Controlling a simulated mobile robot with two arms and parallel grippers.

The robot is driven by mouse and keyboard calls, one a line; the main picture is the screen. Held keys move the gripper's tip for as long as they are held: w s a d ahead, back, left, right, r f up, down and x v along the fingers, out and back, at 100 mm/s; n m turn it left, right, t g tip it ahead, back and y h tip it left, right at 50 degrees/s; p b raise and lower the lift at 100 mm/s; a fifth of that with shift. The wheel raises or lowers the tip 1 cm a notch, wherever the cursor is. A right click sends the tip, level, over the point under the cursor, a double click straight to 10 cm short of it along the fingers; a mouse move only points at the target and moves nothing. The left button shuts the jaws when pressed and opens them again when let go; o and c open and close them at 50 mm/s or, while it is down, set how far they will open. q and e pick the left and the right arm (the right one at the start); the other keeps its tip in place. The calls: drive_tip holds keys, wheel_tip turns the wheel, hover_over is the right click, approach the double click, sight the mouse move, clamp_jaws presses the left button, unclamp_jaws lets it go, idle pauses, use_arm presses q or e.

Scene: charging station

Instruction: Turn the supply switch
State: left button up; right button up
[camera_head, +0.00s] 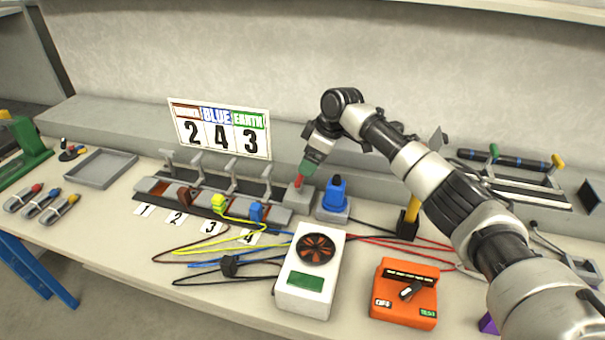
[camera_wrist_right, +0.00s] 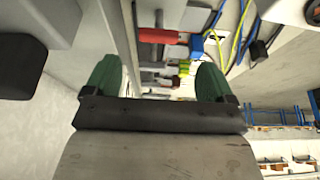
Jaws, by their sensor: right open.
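A small grey box with a red handle (camera_head: 298,183) stands at the right end of the terminal row; it looks like the supply switch, but no label shows. My right gripper (camera_head: 308,167), with green fingertips, points down right at this red handle. In the right wrist view the gripper (camera_wrist_right: 158,78) is open, with nothing between its fingers. The red handle (camera_wrist_right: 158,36) shows there beyond the fingers, roughly in line with the gap. Whether a finger touches it I cannot tell. My left gripper is out of view.
A blue plug (camera_head: 335,193) on a grey base stands close right of the red handle. The terminal row (camera_head: 190,196) with raised levers lies left. A number sign (camera_head: 220,131) stands behind. A white fan box (camera_head: 309,275) and orange tester (camera_head: 404,293) are in front, with loose cables.

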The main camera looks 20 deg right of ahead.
sight(301, 177)
drive_tip(key=x, duration=0.6)
drive_tip(key=shift+d, duration=0.1)
drive_tip(key=shift+w+f, duration=0.15)
drive_tip(key=shift+f, duration=0.35)
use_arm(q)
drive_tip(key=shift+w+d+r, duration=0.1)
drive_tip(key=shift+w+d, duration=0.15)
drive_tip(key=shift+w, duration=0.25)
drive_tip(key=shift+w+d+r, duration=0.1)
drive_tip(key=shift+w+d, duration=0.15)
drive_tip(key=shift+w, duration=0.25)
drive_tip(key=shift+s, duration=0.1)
use_arm(e)
drive_tip(key=c, duration=0.9)
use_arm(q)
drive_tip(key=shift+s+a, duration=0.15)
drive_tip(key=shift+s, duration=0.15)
